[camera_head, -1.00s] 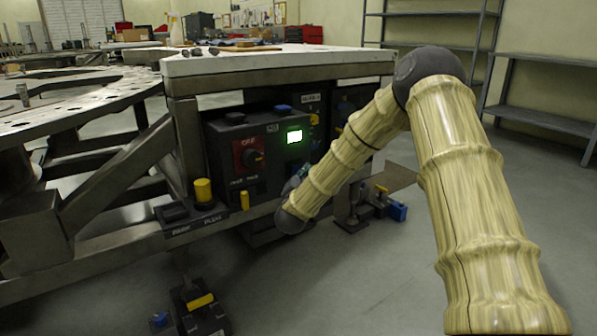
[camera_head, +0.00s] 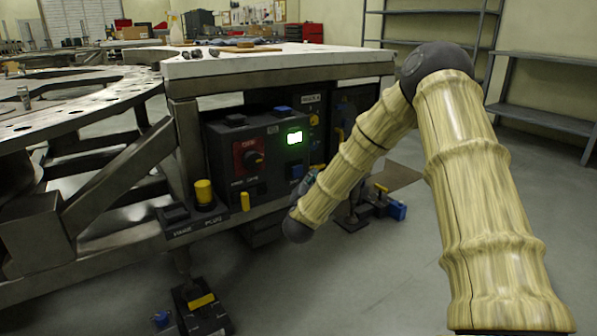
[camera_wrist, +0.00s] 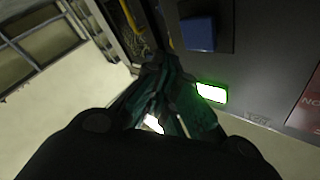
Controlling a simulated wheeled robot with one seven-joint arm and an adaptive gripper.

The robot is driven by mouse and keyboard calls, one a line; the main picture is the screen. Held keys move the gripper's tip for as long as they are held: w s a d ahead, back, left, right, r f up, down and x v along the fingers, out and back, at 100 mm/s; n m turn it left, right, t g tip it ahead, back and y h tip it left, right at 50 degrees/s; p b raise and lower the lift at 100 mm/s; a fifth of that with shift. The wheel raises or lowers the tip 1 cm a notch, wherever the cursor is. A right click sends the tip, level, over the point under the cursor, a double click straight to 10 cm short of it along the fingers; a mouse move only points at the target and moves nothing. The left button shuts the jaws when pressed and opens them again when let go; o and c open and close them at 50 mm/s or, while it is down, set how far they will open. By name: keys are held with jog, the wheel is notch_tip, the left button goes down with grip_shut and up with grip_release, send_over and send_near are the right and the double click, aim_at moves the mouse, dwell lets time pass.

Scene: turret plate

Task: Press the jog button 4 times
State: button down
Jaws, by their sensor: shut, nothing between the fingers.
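I cannot read which control is labelled jog. In the wrist view, my gripper (camera_wrist: 165,68) is shut and empty, its dark teal fingers in front of the panel. The blue button (camera_wrist: 198,33) is up and right of the fingertips, apart in the picture; the display (camera_wrist: 211,92) is right of the fingers. In the head view my arm hides most of my gripper.
A small pedestal box with a yellow knob (camera_head: 204,192) stands left of the control box. Steel frame beams (camera_head: 120,180) fill the left. A low fixture with a blue part (camera_head: 397,210) stands on the floor behind my arm. Open floor lies in front.

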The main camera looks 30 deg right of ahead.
jog(key=shift+s+d+p, duration=0.1)
jog(key=shift+s+p, duration=0.2)
jog(key=shift+s, duration=0.75)
